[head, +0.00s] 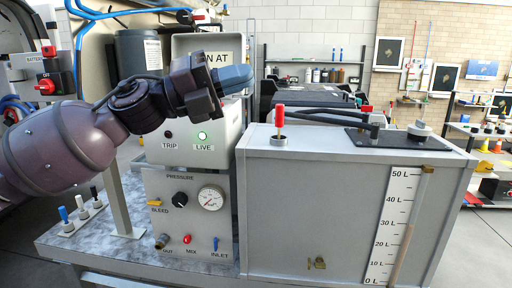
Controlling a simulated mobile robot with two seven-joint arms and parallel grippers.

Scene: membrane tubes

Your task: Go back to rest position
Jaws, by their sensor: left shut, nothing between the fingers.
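My left arm comes in from the left, and my left gripper (236,78) is in the air in front of the upper grey control box (180,152). Its fingers are shut with nothing between them. It hides part of the box's upper face and lettering. My right gripper is not in this view.
A large grey tank (300,205) with a litre scale (394,225) stands at right, with a red-topped part (280,118) on its lid. A pressure panel (168,215) with a gauge (210,198) sits below the control box. Small coloured handles (81,208) stand on the bench at left.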

